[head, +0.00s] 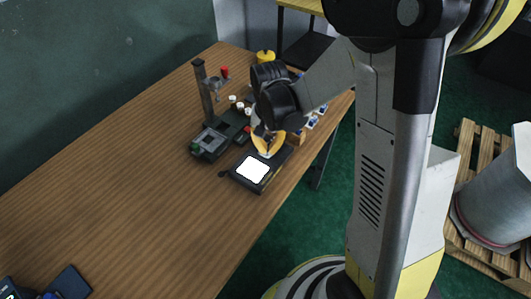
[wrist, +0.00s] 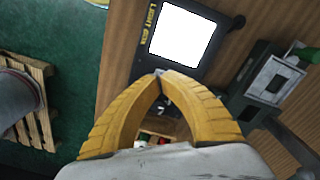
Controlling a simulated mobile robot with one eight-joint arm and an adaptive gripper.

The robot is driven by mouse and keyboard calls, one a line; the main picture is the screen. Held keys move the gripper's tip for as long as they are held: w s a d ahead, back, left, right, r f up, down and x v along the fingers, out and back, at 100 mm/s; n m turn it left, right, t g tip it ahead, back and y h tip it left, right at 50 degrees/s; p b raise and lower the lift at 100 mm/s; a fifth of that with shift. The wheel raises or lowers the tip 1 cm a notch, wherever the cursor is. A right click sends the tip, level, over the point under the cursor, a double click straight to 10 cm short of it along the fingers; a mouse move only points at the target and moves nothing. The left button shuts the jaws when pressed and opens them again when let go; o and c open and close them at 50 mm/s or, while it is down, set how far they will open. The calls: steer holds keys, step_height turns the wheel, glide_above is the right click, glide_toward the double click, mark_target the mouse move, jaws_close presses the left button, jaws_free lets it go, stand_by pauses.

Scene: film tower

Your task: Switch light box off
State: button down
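The light box (head: 252,170) is a dark flat box with a bright white lit panel, lying on the wooden table. In the wrist view the light box (wrist: 182,36) shows at the top with yellow "LIGHT BOX" lettering on its frame. My gripper (head: 267,153) is over the far end of the light box. The switch cannot be made out.
A dark stand device (head: 208,140) with a post and green knob stands left of the light box; it also shows in the wrist view (wrist: 262,85). Small bottles and parts crowd the table behind my gripper. The table's near left (head: 130,190) is clear. A pallet (head: 480,150) stands right.

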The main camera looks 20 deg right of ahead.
mark_target(268, 155)
steer(key=shift+f+b, duration=1)
steer(key=shift+f, duration=0.15)
stand_by(0.4)
steer(key=shift+r, duration=0.1)
steer(key=shift+r+p, duration=2.65)
steer(key=shift+r, duration=0.75)
steer(key=shift+r, duration=0.2)
steer(key=s+r+n+t, duration=0.4)
steer(key=s+r+t, duration=0.3)
steer(key=s+r, duration=0.5)
step_height(268, 155, up, 4)
steer(key=shift+s+r+n, duration=0.1)
steer(key=shift+s+n, duration=0.3)
